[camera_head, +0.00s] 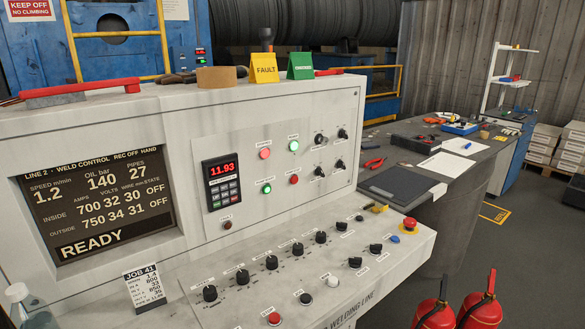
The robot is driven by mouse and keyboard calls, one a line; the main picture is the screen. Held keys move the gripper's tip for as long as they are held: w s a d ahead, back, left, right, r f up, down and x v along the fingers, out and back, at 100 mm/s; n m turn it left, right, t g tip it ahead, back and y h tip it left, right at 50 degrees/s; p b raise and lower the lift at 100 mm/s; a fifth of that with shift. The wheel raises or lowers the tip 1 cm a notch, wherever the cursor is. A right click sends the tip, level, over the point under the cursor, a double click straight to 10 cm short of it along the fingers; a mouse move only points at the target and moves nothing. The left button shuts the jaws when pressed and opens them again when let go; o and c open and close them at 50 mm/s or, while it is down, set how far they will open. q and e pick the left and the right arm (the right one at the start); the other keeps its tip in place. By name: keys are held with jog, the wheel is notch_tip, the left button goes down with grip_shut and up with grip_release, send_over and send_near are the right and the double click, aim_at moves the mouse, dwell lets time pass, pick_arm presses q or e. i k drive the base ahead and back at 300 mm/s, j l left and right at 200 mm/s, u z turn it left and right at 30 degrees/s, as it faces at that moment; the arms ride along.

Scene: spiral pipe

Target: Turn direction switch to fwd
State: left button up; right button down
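A light grey welding control console (120,110) fills the left and middle of the head view. Its sloping lower panel carries a row of black rotary knobs (271,262) and, toward the right end, several smaller black switches (376,248). The small labels are too blurred to read, so I cannot tell which one is the direction switch or how it is set. More black knobs (320,171) sit on the upright panel. The screen (97,200) shows READY. Neither of my grippers is in view.
A red emergency button (410,223) is at the panel's right end. A job card (147,287) and a clear bottle (22,302) stand at the lower left. Red fire extinguishers (478,310) stand at the lower right. A cluttered dark table (455,193) lies behind; floor is open at right.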

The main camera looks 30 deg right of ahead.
aim_at(342, 133)
jog(key=l+u, duration=0.1)
jog(key=l, duration=0.4)
jog(key=k+l+u, duration=0.1)
jog(key=l, duration=0.4)
jog(key=k+l+u, duration=0.15)
jog(key=l, duration=0.35)
jog(key=l+u, duration=0.1)
jog(key=l, duration=0.4)
jog(key=k, duration=0.05)
